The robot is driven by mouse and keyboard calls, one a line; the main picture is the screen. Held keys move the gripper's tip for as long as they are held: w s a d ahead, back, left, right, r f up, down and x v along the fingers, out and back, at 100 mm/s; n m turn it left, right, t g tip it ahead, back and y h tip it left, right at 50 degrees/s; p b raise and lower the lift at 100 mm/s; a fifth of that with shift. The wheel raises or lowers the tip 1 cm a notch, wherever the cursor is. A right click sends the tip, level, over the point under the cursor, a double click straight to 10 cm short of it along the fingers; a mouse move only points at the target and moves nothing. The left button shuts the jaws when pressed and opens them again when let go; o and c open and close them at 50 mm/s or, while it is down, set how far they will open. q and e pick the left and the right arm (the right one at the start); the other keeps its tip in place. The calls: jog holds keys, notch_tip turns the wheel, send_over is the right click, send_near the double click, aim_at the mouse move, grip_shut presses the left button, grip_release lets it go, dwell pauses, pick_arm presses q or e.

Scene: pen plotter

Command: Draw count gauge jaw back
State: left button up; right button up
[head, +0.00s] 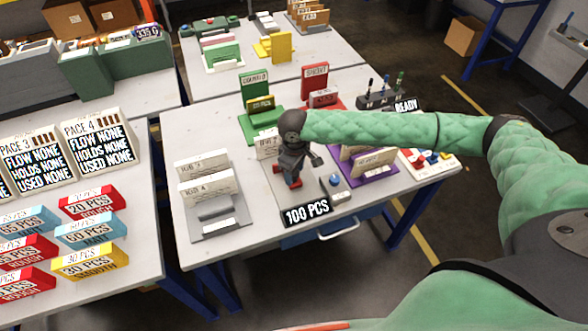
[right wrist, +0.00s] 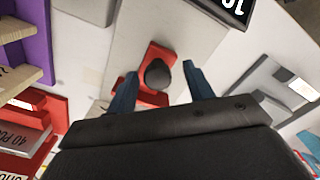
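The count gauge is a pale plate (head: 318,168) on the middle table, with a black display reading 100 PCS (head: 307,213) at its front edge. Its red jaw (head: 279,169) is mostly hidden by my right gripper (head: 292,179) in the head view. In the right wrist view, the red jaw (right wrist: 160,55) carries a dark rounded knob (right wrist: 158,74). The two blue fingers of my right gripper are spread, one on each side of the knob, with gaps. I cannot tell how far down they reach. My left gripper is not in view.
A grey rack with pale cards (head: 205,187) stands left of the gauge, and a purple holder (head: 381,173) stands right. Green (head: 255,87) and red (head: 314,81) stands are behind.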

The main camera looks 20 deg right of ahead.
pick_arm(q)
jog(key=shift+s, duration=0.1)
pick_arm(e)
jog(key=shift+w, duration=0.1)
jog(key=shift+r, duration=0.1)
jog(key=shift+w+r+b, duration=0.1)
jog(key=shift+r+b, duration=0.2)
jog(key=shift+r, duration=0.05)
notch_tip(320, 180, up, 6)
jog(key=shift+f+b, duration=0.1)
jog(key=shift+b, duration=0.8)
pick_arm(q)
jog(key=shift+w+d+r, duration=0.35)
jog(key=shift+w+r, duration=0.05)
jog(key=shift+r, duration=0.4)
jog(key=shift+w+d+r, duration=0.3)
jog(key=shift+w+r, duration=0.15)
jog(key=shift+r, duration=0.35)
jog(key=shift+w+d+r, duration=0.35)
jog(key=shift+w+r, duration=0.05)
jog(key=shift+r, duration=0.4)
pick_arm(e)
jog(key=shift+r, duration=0.55)
